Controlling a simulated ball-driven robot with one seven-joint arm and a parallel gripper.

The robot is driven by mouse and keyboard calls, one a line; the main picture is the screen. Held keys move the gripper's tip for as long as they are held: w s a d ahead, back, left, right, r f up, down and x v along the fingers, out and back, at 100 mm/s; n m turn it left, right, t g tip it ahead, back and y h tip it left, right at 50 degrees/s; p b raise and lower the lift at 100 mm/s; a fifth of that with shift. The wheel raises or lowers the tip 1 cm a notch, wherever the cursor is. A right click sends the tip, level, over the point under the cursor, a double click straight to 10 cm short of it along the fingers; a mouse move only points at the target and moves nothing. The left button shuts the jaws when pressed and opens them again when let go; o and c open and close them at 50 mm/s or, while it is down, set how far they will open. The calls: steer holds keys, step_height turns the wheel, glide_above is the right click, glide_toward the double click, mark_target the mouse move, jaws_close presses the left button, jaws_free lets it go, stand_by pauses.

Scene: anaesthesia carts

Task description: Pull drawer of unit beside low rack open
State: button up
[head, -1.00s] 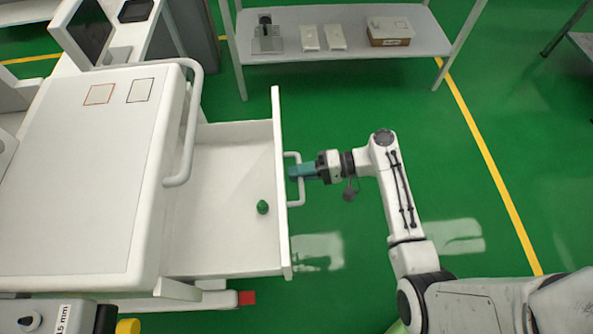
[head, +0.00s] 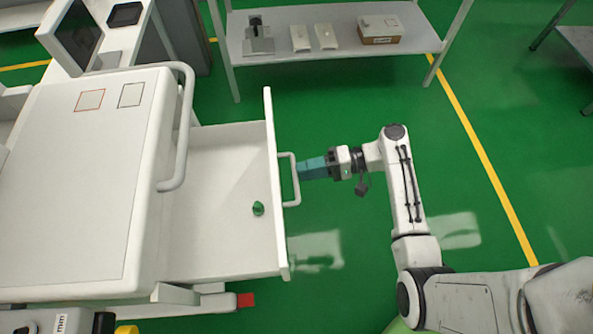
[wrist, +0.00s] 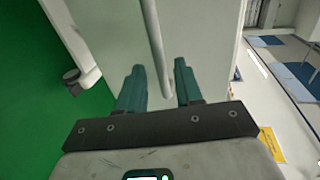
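The white cart unit (head: 75,185) stands at the left with its drawer (head: 215,235) pulled well out to the right. A U-shaped handle (head: 297,180) is on the drawer front (head: 276,215). My gripper (head: 302,169) is just right of the handle, its teal fingers pointing at it. In the wrist view, the two fingers of my gripper (wrist: 158,68) are spread apart, with the handle bar (wrist: 154,40) showing in the gap between them. They are not closed on it. The low rack (head: 335,53) stands at the back.
The rack's shelf holds a grey device (head: 258,40), two white packs and a carton (head: 380,29). Green floor is free right of the drawer. Another table (head: 575,45) stands far right.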

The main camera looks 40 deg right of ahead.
steer(key=v, duration=0.7)
steer(key=shift+a, duration=0.15)
stand_by(0.3)
